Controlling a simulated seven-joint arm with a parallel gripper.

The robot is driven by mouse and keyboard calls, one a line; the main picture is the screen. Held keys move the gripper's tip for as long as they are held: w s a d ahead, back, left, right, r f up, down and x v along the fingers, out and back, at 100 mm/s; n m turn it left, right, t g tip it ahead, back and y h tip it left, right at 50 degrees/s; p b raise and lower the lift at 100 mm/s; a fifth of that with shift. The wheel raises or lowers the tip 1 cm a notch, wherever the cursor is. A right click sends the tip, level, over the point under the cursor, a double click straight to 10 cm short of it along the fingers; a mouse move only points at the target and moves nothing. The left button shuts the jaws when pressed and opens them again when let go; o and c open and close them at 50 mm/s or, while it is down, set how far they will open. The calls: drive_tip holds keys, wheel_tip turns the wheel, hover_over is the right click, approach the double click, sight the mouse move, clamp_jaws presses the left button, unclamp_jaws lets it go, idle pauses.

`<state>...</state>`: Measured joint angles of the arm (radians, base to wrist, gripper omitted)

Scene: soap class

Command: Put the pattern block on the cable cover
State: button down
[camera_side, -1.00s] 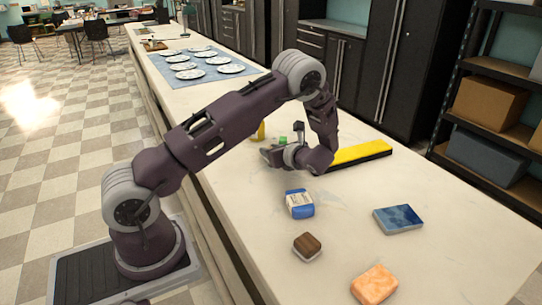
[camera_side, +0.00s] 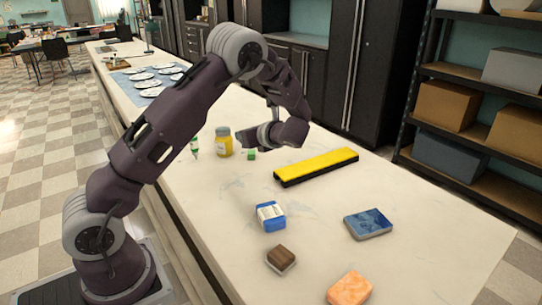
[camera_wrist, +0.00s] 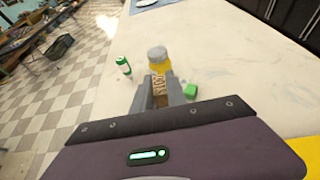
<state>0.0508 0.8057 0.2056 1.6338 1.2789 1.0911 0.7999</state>
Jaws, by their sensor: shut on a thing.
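My gripper (camera_side: 254,137) is above the table, left of the cable cover. In the wrist view my gripper (camera_wrist: 158,82) has its two grey fingers closed on a brown block with pale, letter-like marks (camera_wrist: 158,94), which I take as the pattern block. It is mostly hidden between the fingers and I cannot make it out in the side view. The cable cover (camera_side: 316,165) is a long yellow strip with black edges, lying flat and bare on the table. A corner of the cable cover (camera_wrist: 306,152) shows at the lower right of the wrist view.
A yellow-labelled jar (camera_side: 223,142), a green-and-white bottle (camera_side: 194,147) and a small green block (camera_side: 250,154) stand near my gripper. A blue-and-white block (camera_side: 270,216), brown block (camera_side: 281,258), blue tile (camera_side: 368,223) and orange sponge-like block (camera_side: 349,289) lie in front, with bare table between.

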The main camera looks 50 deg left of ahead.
sight(305, 168)
drive_tip(key=w+d+r+m+t, duration=0.3)
drive_tip(key=w+d+m+t, duration=0.15)
drive_tip(key=w+d, duration=0.7)
drive_tip(key=shift+t+h, duration=0.35)
drive_tip(key=shift+h, duration=0.05)
drive_tip(key=f, duration=0.3)
drive_tip(key=w+f, duration=0.1)
drive_tip(key=f, duration=0.3)
drive_tip(key=w+f, duration=0.1)
drive_tip(key=f, duration=0.2)
drive_tip(key=shift+w+a+f, duration=0.15)
drive_tip(key=shift+w+a, duration=0.1)
drive_tip(key=shift+f, duration=0.1)
drive_tip(key=c, duration=1.3)
unclamp_jaws()
drive_tip(key=shift+c, duration=0.2)
drive_tip(key=shift+n, duration=0.25)
